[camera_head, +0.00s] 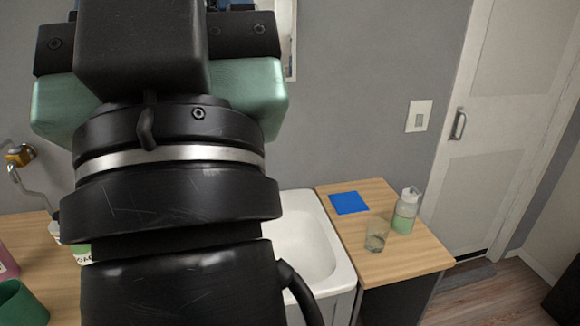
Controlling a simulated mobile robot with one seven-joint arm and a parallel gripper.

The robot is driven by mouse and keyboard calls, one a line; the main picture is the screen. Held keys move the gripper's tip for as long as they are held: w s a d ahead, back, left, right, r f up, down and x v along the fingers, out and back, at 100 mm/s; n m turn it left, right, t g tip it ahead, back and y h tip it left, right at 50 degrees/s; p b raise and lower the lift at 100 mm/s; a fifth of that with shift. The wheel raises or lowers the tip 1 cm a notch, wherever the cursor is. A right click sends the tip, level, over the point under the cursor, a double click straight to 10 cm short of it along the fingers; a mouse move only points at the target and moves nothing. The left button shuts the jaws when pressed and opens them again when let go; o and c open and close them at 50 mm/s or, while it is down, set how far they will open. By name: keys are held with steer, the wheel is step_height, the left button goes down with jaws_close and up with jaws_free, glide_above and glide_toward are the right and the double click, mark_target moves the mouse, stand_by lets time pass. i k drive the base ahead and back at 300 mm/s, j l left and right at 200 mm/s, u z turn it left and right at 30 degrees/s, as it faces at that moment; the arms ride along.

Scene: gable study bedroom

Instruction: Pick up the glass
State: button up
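The glass (376,235) is a clear, empty-looking tumbler standing upright on the wooden counter right of the sink. It is just left of and in front of a soap dispenser. My arm fills the left half of the view, with the wrist and the back of my gripper body at the top. The gripper's fingers are not visible, so I cannot see whether they are open or hold anything. My arm is to the left of the glass and apart from it in the picture.
A pump bottle of green soap (405,211) stands close beside the glass. A flat blue square (349,202) lies behind it. The white sink (336,265) is left of this counter (403,265). A green cup (20,304) stands at the lower left. A door (497,130) is at the right.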

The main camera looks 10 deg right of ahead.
mark_target(378, 230)
steer(key=i+l+z, duration=0.6)
steer(key=z, duration=0.15)
steer(key=i+l+z, duration=0.15)
steer(key=i+z, duration=0.25)
steer(key=k, duration=0.05)
